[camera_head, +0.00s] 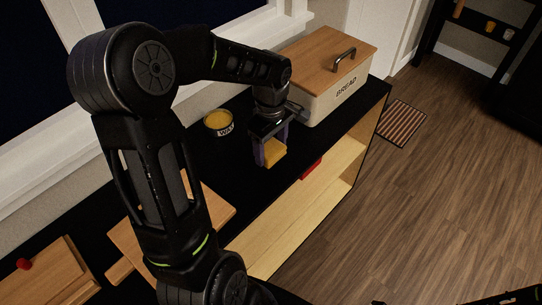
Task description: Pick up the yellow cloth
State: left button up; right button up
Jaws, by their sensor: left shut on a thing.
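The yellow cloth (274,153) is at the black counter's front edge, left of the bread box. My left gripper (268,150) points down from above and is shut on the cloth, with the cloth between its fingers. Part of the cloth is hidden by the fingers. I cannot tell whether the cloth touches the counter. My right gripper does not show; only dark parts appear at the lower right edge.
A bread box (326,87) with a wooden lid stands just right of my left gripper. A round tin (218,123) with yellow contents stands to the left. Wooden boards (48,279) lie at the lower left. A red thing (311,168) is on the shelf below.

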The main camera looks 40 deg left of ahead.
aim_at(271, 148)
pick_arm(q)
notch_tip(271, 148, up, 6)
jog(key=shift+f, duration=0.1)
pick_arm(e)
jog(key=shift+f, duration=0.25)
